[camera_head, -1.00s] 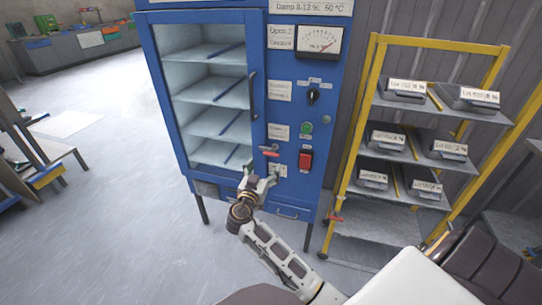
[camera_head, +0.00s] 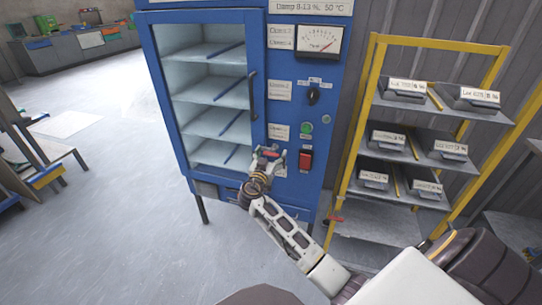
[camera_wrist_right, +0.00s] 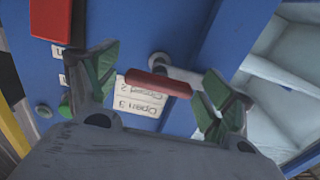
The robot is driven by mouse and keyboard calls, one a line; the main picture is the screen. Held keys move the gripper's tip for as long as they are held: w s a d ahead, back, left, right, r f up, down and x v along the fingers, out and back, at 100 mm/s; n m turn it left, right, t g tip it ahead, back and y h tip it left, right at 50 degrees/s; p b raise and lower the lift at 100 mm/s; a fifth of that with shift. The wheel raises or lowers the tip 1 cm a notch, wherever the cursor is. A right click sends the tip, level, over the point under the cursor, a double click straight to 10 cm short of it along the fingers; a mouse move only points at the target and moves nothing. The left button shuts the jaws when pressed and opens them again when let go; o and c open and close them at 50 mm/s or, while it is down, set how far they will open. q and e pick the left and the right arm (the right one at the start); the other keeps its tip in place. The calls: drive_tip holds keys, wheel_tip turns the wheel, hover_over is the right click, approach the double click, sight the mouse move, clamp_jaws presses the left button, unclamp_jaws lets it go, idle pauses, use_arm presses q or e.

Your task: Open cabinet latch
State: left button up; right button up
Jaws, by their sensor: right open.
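The blue cabinet (camera_head: 332,125) stands ahead of me with its glass door (camera_head: 212,90) shut. The latch, a small lever with a red grip (camera_wrist_right: 158,84) on a grey metal arm, is on the cabinet front beside the door; it also shows in the head view (camera_head: 269,153). My right gripper (camera_head: 270,158) is at the latch. In the wrist view its open fingers with green pads (camera_wrist_right: 160,78) stand on either side of the red grip, and I see no contact. My left gripper is not in view.
A red switch (camera_head: 305,160) and a green button (camera_head: 307,127) sit just right of the latch. A dark vertical door handle (camera_head: 253,95) is above it. A yellow-framed rack (camera_head: 372,60) with labelled trays stands close on the right.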

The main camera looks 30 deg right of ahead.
drive_tip(key=c, duration=1)
drive_tip(key=shift+c, duration=0.2)
